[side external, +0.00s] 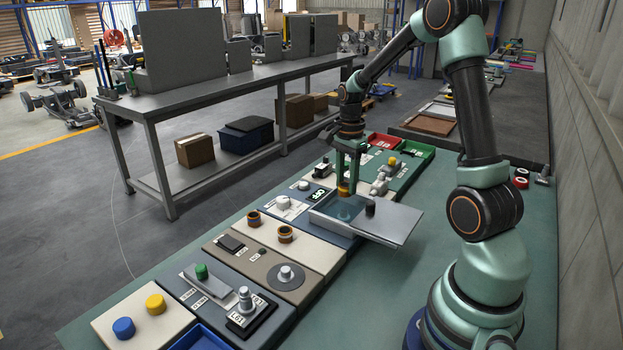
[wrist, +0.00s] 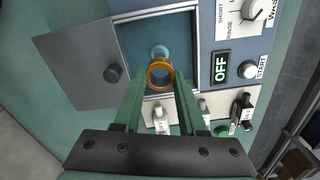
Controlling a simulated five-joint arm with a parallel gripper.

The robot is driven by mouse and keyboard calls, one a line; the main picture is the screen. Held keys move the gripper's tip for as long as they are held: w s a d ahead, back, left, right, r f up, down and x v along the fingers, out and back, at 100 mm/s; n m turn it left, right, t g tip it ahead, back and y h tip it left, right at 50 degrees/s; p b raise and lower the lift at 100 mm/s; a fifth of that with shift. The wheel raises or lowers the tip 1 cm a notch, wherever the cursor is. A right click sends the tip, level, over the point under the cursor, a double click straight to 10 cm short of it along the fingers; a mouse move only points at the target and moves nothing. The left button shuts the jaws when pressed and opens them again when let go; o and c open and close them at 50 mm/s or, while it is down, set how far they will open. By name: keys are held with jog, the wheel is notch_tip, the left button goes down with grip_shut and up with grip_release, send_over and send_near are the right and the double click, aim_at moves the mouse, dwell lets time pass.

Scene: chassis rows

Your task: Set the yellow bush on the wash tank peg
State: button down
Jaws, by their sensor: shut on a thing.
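My gripper (side external: 346,178) is shut on the yellow bush (side external: 343,192), a short ring held at the fingertips. In the wrist view the bush (wrist: 160,74) sits between the two green fingers, its hole facing the camera. The wash tank (side external: 318,211) is an open square well below the bush. Its blue-grey peg (side external: 344,212) stands inside, and in the wrist view the peg (wrist: 159,51) shows just beyond the ring. The bush is above the peg and appears apart from it. The grey lid (side external: 395,224) with a black knob lies off to one side of the opening.
A panel with an OFF display (wrist: 220,67), a dial (wrist: 254,10) and a START button (wrist: 247,69) adjoins the tank. Two dark-banded orange bushes (side external: 285,234) stand on the nearer panel. Metal fittings (side external: 383,178) stand behind the tank. The green bench at right is mostly clear.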

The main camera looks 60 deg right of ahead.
jog(key=shift+f, duration=3.15)
jog(key=shift+c, duration=2)
grip_release()
jog(key=shift+r, duration=0.1)
notch_tip(320, 180, up, 12)
notch_tip(320, 180, up, 7)
